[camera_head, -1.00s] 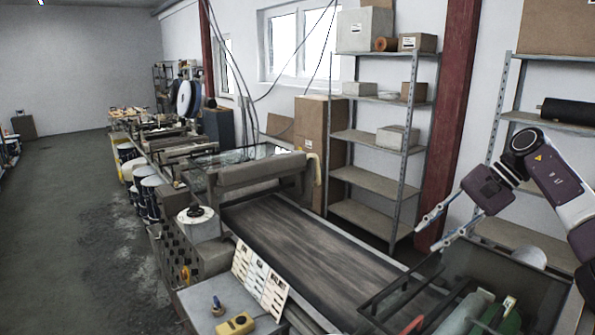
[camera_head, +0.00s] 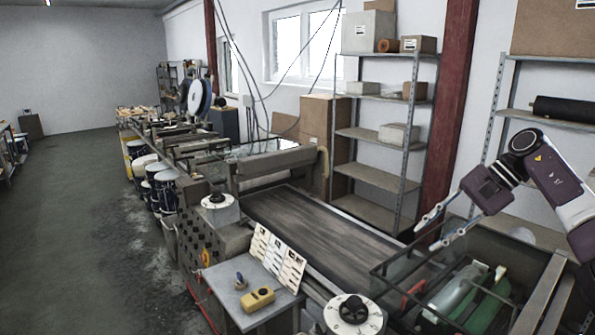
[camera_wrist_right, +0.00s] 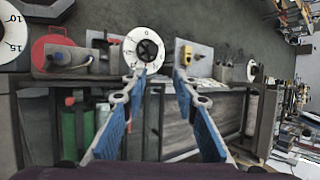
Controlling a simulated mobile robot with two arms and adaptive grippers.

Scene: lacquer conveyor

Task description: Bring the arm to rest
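My right gripper (camera_head: 435,230) is at the right of the head view, raised above the glass-sided end of the conveyor. Its two fingers are spread, with nothing between them. In the right wrist view the open fingers (camera_wrist_right: 158,85) with blue pads frame the dial and small table beyond, apart from both. The conveyor belt (camera_head: 325,235) runs away to the left of the gripper and is bare. My left gripper is not in view.
A dial (camera_head: 352,312) stands at the bottom centre, another dial (camera_head: 217,207) beside the belt. A metal shelf (camera_head: 375,172) stands behind. The floor (camera_head: 90,240) at left is clear.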

